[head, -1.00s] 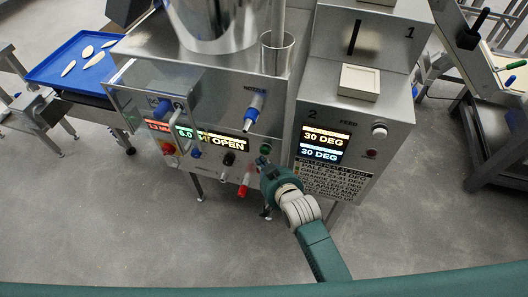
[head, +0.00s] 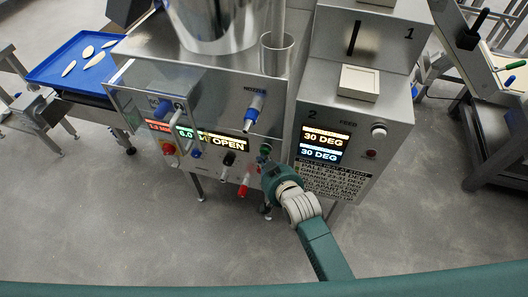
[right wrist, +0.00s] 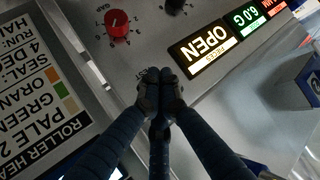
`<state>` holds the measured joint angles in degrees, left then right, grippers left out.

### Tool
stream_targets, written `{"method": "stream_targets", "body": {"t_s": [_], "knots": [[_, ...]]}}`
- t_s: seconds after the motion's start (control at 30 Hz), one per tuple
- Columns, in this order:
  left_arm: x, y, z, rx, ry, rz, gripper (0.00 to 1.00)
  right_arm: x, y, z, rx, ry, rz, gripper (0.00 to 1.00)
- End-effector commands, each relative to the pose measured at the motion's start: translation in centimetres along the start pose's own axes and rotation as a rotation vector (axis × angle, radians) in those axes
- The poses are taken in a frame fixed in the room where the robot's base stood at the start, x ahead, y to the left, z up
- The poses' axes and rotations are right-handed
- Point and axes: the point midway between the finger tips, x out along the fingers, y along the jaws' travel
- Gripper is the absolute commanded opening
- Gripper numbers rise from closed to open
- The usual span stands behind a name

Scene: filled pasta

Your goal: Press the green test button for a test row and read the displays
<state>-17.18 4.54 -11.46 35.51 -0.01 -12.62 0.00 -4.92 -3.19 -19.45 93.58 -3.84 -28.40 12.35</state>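The green test button (head: 265,149) is on the lower right of the steel machine front (head: 222,100). My right gripper (head: 264,163) is just below it in the head view. In the right wrist view my right gripper's fingers (right wrist: 161,80) are together, empty, against or very close to the panel, hiding the button; contact cannot be told. The roller displays (head: 320,145) read 30 DEG twice. My left gripper is out of view.
A red knob (right wrist: 117,24) and a black knob (head: 229,158) sit close to the fingers. A blue-tipped nozzle handle (head: 254,107) sticks out above. A clear guard (head: 150,90) covers the left part. A blue tray (head: 75,58) with pale pieces stands left.

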Motion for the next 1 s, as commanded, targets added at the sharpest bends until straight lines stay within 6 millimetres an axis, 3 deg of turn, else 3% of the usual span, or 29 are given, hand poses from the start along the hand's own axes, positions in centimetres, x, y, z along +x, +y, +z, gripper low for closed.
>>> {"method": "stream_targets", "body": {"t_s": [1.0], "knots": [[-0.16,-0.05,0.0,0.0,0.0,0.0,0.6,0.54,0.43,-0.43,0.0,0.0,0.0,0.0]]}}
